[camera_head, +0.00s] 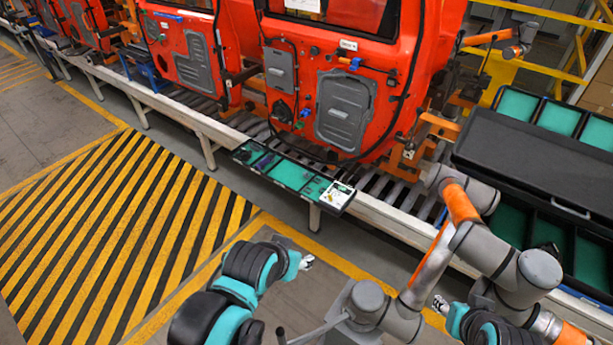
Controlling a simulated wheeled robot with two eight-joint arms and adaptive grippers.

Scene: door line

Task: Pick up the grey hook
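I cannot make out a grey hook for certain. A narrow black tray with green-lined compartments (287,176) sits along the conveyor's front edge, below the red doors. Small dark items lie toward its left end, too small to name. A white panel with small dark marks (338,196) is at its right end. My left gripper (306,262) is low in the centre, in front of the tray and apart from it. My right gripper (440,304) is low at the right, near the grey and orange arm. Both are too small to show their finger gap.
Red car doors (345,105) hang over the roller conveyor (386,190). A grey and orange arm (462,235) stands at the right. A black case (540,150) and green-lined bins (508,222) are behind it. The striped floor (110,225) at left is clear.

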